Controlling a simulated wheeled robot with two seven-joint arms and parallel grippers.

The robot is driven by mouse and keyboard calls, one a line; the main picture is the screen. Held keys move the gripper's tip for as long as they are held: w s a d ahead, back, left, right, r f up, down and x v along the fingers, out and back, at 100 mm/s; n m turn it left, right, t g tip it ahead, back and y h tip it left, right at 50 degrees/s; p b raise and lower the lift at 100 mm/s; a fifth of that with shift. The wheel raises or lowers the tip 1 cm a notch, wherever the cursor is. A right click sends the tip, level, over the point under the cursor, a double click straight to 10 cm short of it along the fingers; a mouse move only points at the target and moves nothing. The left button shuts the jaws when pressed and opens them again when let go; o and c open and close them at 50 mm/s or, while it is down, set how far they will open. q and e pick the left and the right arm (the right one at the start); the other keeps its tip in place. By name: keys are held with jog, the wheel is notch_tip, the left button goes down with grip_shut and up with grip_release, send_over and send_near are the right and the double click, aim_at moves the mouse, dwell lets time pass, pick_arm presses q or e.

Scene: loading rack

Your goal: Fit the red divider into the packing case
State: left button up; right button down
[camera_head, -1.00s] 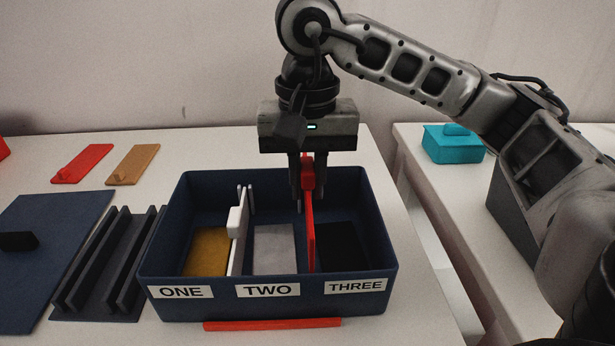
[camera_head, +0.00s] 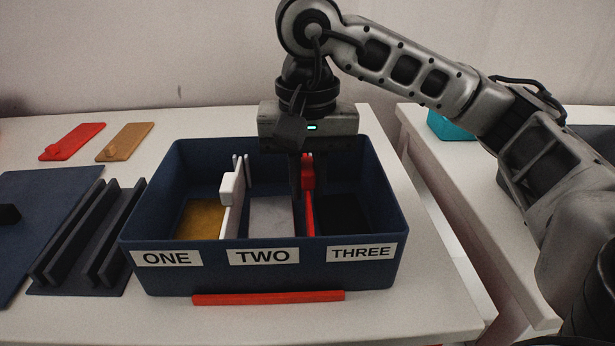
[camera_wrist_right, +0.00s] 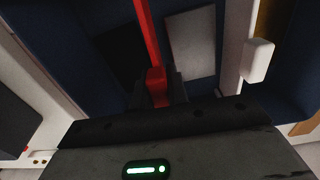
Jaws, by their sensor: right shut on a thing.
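The dark blue packing case (camera_head: 262,273) stands on the table with compartments labelled ONE, TWO and THREE. The red divider (camera_head: 309,215) is upright in the case, between compartments TWO and THREE. It also shows in the right wrist view (camera_wrist_right: 147,35). My right gripper (camera_head: 302,190) is shut on the tab at the divider's top, inside the back part of the case. The divider's lower edge and any slot under it are hidden. A white divider (camera_head: 232,205) stands between ONE and TWO. My left gripper is not in view.
A red bar (camera_head: 268,298) lies along the case's front. A dark slotted rack (camera_head: 88,245) and a blue panel (camera_head: 40,225) lie to the left. Red (camera_head: 73,141) and tan (camera_head: 126,142) plates lie behind them. A teal box (camera_head: 450,126) sits on the right table.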

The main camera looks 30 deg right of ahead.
jog(key=c, duration=1.3)
grip_release()
jog(key=shift+r, duration=0.1)
pick_arm(q)
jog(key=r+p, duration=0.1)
jog(key=p, duration=0.1)
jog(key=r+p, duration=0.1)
jog(key=p, duration=0.2)
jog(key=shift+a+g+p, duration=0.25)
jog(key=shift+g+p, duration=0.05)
pick_arm(e)
notch_tip(320, 180, up, 16)
